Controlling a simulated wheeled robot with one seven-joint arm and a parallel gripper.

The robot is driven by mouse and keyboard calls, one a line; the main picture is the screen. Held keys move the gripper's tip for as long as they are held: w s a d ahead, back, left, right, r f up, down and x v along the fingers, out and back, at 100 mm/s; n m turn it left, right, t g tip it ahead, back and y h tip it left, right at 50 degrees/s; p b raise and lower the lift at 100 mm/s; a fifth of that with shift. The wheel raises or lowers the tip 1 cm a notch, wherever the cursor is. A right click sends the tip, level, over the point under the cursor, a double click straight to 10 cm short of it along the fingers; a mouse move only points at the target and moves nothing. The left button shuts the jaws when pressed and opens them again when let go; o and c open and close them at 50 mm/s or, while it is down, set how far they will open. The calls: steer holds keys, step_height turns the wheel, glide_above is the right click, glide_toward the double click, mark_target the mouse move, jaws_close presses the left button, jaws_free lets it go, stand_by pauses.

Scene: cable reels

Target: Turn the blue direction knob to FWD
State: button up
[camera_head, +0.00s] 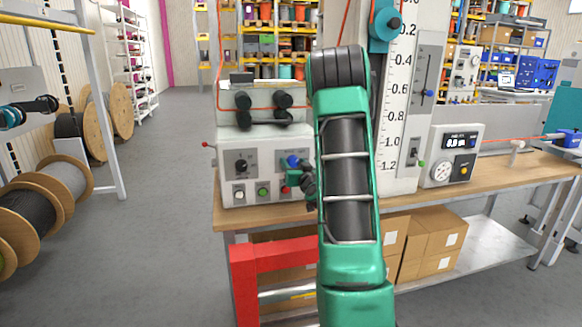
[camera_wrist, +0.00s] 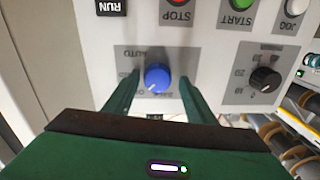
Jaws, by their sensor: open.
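The blue direction knob (camera_wrist: 157,78) is on a grey panel plate, and in the wrist view it lies between the two fingers of my gripper (camera_wrist: 158,86). The fingers are apart, one on each side of the knob; I cannot tell whether they touch it. A pale pointer mark shows near the knob's lower edge in that view. The labels around it appear upside down, and FWD is not legible. In the head view the blue knob (camera_head: 293,160) shows on the control box (camera_head: 226,183), with my gripper (camera_head: 303,178) at its lower right, partly hidden by my arm.
A black knob (camera_wrist: 265,79) sits beside the blue one. The STOP button (camera_wrist: 179,9), START button (camera_wrist: 242,8) and white JOG button (camera_wrist: 296,6) are close by on the panel. The box stands on a wooden bench (camera_head: 264,216). A red frame (camera_head: 243,285) stands below.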

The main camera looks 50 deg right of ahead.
steer(key=shift+s+d, duration=0.1)
steer(key=c, duration=1)
steer(key=shift+c, duration=0.2)
steer(key=shift+m, duration=0.3)
steer(key=m, duration=0.4)
steer(key=shift+f, duration=0.15)
steer(key=shift+m, duration=2)
